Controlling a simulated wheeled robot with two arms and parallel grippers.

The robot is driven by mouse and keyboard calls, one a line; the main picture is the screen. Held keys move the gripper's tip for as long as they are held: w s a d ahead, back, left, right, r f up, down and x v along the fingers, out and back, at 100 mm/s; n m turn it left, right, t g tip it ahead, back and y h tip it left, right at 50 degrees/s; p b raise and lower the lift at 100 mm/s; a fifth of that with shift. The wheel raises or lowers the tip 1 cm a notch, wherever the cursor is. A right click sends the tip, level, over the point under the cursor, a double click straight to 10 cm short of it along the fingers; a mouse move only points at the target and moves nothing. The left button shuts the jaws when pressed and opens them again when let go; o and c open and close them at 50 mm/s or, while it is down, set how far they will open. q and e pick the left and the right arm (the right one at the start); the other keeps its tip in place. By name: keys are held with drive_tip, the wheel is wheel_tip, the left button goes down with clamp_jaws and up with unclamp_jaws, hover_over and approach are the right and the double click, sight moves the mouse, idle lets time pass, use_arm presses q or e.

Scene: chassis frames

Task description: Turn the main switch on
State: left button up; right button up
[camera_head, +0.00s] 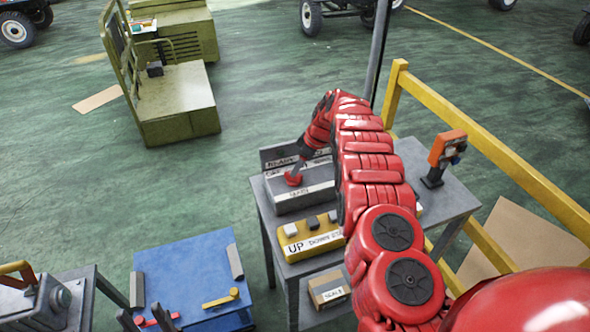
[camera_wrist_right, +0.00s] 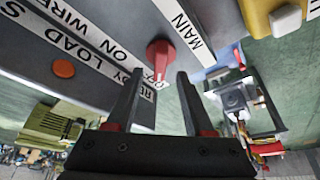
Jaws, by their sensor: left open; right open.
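The main switch is a red knob (camera_wrist_right: 160,56) on a grey box, beside a white label reading MAIN (camera_wrist_right: 188,28). The grey box (camera_head: 306,194) stands on a grey table in the head view, and the red knob (camera_head: 293,178) shows at its left. My right gripper (camera_wrist_right: 159,78) is open, its two dark fingers pointing at the knob. The knob appears between the fingertips, with a gap on each side; contact cannot be seen. In the head view my right arm hides part of the box. My left gripper (camera_head: 146,317) is open at the bottom left, far from the box.
A yellow UP/DOWN control box (camera_head: 312,243) sits in front of the grey box. An orange device (camera_head: 446,150) stands on the table's right. A yellow rail (camera_head: 490,150) runs behind. A blue case (camera_head: 190,275) is at the lower left.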

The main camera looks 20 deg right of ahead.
drive_tip(key=shift+w+f+b, duration=0.15)
drive_tip(key=shift+f+b, duration=0.45)
drive_tip(key=shift+f, duration=0.2)
drive_tip(key=shift+a+f+b, duration=0.1)
drive_tip(key=shift+f+b, duration=0.15)
drive_tip(key=shift+b, duration=0.1)
drive_tip(key=shift+w+a+f+b, duration=0.3)
drive_tip(key=shift+a+f+b, duration=0.1)
drive_tip(key=shift+f+b, duration=0.1)
drive_tip(key=shift+r, duration=0.1)
drive_tip(key=shift+c, duration=0.3)
clamp_jaws()
